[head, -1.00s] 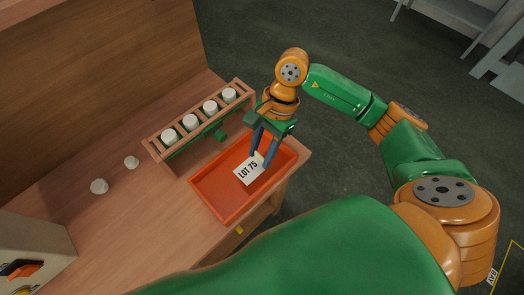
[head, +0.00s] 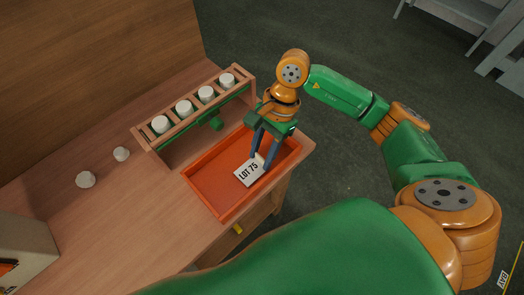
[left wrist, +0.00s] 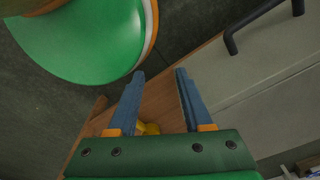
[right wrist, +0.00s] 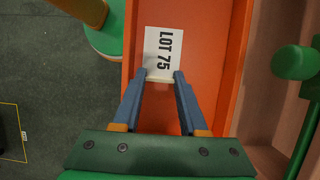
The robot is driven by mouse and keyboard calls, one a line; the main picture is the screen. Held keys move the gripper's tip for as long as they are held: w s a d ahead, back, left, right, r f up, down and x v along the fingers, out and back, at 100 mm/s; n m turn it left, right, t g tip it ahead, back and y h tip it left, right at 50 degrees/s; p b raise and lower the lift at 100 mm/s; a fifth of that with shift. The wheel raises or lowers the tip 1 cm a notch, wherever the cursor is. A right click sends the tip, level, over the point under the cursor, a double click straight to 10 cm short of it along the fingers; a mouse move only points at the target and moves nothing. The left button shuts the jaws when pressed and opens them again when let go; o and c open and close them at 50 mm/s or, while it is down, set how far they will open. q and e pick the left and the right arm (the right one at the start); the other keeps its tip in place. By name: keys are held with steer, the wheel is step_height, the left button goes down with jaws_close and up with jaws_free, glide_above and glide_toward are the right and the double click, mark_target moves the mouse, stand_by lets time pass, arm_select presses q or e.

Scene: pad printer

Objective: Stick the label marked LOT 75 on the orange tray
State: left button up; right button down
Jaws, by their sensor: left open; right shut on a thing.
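The orange tray (head: 208,186) lies on the wooden bench near its right end; it also shows in the right wrist view (right wrist: 202,38). The white label marked LOT 75 (head: 247,174) is over the tray's floor, its print facing up. In the right wrist view the label (right wrist: 163,48) is at the fingertips. My right gripper (head: 263,160) is shut on the label by a pale piece at its edge. I cannot tell whether the label touches the tray floor. My left gripper (left wrist: 160,74) is open and empty, seen only in the left wrist view.
A wooden rack (head: 192,112) with several white-capped items stands behind the tray. Two loose white pieces (head: 121,154) (head: 86,180) lie on the bench at left. A grey machine (head: 22,245) is at lower left. A dark handle (left wrist: 262,24) is near my left gripper.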

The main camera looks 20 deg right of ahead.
steer(key=shift+f+b, duration=0.65)
steer(key=shift+b, duration=0.05)
steer(key=shift+s+b, duration=0.1)
steer(key=shift+b, duration=0.2)
stand_by(1.1)
steer(key=shift+c, duration=1.8)
jaws_free()
steer(key=shift+r+p, duration=1.85)
steer(key=shift+r, duration=1.25)
steer(key=shift+f, duration=0.1)
